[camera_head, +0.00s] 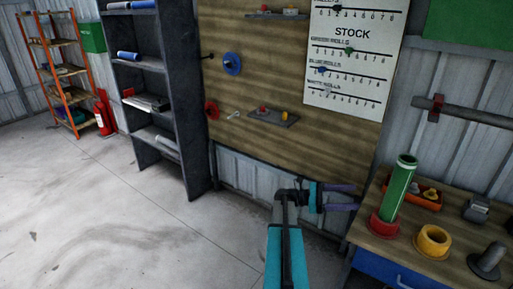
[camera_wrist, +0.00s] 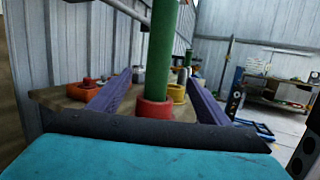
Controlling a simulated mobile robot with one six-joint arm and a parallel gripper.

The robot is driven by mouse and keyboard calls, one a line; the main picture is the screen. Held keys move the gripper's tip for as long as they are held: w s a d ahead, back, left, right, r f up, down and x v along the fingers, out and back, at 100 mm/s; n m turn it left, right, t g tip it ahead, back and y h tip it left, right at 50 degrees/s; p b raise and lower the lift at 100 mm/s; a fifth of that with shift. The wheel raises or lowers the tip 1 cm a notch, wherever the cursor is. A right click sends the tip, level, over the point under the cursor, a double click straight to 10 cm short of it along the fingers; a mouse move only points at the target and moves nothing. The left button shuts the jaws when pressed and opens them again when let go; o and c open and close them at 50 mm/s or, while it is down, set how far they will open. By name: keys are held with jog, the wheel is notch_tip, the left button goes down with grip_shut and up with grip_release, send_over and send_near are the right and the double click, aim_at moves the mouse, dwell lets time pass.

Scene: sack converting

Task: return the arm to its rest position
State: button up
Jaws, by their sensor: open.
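My gripper (camera_head: 357,198) is at the right centre of the head view, with its purple fingers pointing right toward the workbench. In the wrist view my gripper (camera_wrist: 162,88) has its two purple fingers spread wide apart, with nothing held. A green tube (camera_head: 399,188) stands slightly tilted in a red ring-shaped holder (camera_head: 384,225) on the bench. In the wrist view the green tube (camera_wrist: 159,55) and the red holder (camera_wrist: 154,110) show between the fingers. The tube looks beyond the fingertips, but I cannot tell the exact gap.
The wooden workbench (camera_head: 405,252) also bears a yellow ring (camera_head: 433,241), an orange tray (camera_head: 425,201) and grey parts (camera_head: 487,260). A wooden wall panel (camera_head: 290,60) stands behind my arm. A dark shelf (camera_head: 160,100) is left of it. The floor at left is clear.

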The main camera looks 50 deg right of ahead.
jog(key=shift+w, duration=0.1)
jog(key=w+a+f+n+t+h, duration=0.5)
jog(key=w+a, duration=0.4)
jog(key=w, duration=0.5)
jog(key=w+a+f+n+t+y, duration=0.1)
jog(key=w+a+f+n+t, duration=0.3)
jog(key=a+f, duration=1.1)
jog(key=s+a+f+m+t+y, duration=0.1)
jog(key=s+a+f+m+y, duration=0.2)
jog(key=a+f, duration=0.4)
jog(key=s+a+f+m+y, duration=0.4)
jog(key=a+f+m+y, duration=0.2)
jog(key=a, duration=1.3)
jog(key=s+a+f+m+t+y, duration=0.1)
jog(key=s+a+f+m+y, duration=0.3)
jog(key=a+f, duration=0.6)
jog(key=a+m+y, duration=0.1)
jog(key=a, duration=0.2)
jog(key=shift+a+f+m+t, duration=0.15)
jog(key=shift+a+m+t, duration=0.15)
jog(key=shift+a+m, duration=0.1)
